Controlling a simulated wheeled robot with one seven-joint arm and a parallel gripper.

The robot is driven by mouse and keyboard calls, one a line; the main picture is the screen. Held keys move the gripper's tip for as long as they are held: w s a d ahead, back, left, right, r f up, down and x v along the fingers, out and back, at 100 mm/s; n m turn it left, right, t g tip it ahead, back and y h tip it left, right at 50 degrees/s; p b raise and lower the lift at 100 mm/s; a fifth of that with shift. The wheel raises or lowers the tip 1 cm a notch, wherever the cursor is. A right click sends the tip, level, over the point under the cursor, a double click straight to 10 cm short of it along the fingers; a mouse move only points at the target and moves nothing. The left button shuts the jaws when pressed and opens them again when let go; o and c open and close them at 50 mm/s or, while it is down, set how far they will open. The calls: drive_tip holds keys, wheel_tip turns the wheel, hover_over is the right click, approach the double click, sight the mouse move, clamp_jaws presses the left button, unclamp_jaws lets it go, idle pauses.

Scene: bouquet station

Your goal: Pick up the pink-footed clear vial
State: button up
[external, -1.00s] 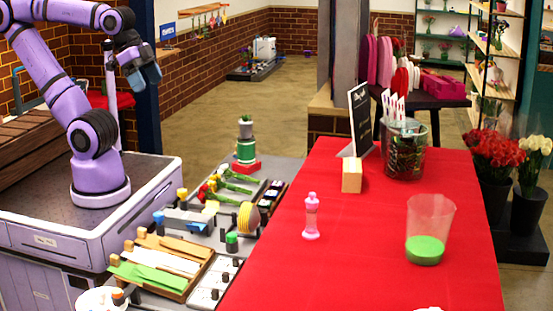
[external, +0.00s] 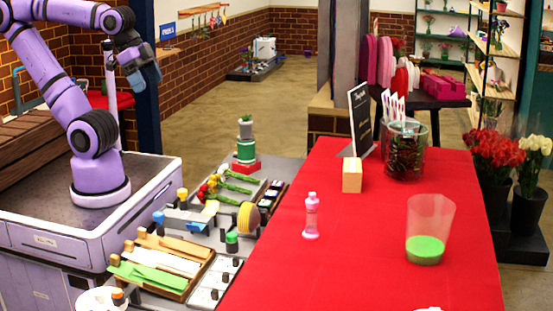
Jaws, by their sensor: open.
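The pink-footed clear vial (external: 311,216) stands upright on the red tablecloth, left of the middle of the table. It has a narrow waist and a pinkish top and foot. My gripper (external: 146,78) hangs from my raised purple arm at the upper left, above my base and far from the vial. It is open, and I see nothing in it. The gap between its fingers is too small to make out.
A clear cup with a green bottom (external: 427,232) stands right of the vial. Behind are a wooden block (external: 352,175), a black sign (external: 360,118) and a glass jar (external: 404,150). A grey workbench with ribbons, spools and flowers lies left.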

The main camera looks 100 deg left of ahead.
drive_tip(key=shift+c, duration=0.4)
drive_tip(key=shift+c, duration=1.4)
